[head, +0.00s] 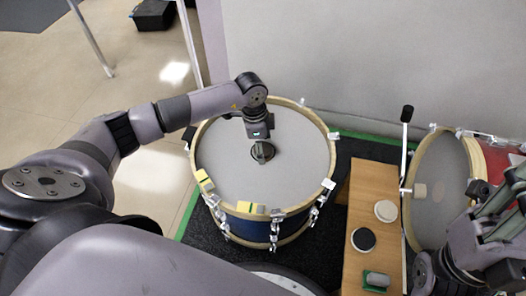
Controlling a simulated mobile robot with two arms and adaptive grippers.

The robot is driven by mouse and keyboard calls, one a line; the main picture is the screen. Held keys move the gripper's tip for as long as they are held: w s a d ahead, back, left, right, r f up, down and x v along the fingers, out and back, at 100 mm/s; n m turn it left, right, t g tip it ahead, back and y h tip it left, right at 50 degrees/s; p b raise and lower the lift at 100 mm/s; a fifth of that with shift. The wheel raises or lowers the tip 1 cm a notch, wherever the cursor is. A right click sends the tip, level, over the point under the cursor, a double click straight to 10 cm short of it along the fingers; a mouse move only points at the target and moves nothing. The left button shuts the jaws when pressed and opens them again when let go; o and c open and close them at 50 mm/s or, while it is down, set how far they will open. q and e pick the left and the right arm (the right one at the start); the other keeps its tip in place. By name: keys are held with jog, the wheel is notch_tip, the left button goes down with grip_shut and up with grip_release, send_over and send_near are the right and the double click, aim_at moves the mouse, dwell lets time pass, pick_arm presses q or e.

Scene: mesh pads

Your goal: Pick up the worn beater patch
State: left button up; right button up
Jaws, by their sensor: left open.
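A dark round patch (254,155), which looks like the worn beater patch, lies near the middle of the pale head of the upright drum (220,150). My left gripper (263,156) points down right over it and hides much of it. The gripper is open; I cannot tell whether its fingertips touch the patch or the drum head. My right gripper (506,196) is at the right edge, in front of the second drum and away from the patch. Its fingers are partly seen, and I cannot tell how far apart they are.
A wooden bench (359,195) holds a pale disc (385,211), a black-edged disc (364,239) and a grey-green block (376,279). A second drum (436,185) lies on its side with a beater rod (405,145) before it.

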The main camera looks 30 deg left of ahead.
pick_arm(q)
jog(key=shift+c, duration=0.4)
jog(key=c, duration=1)
jog(key=shift+r, duration=0.2)
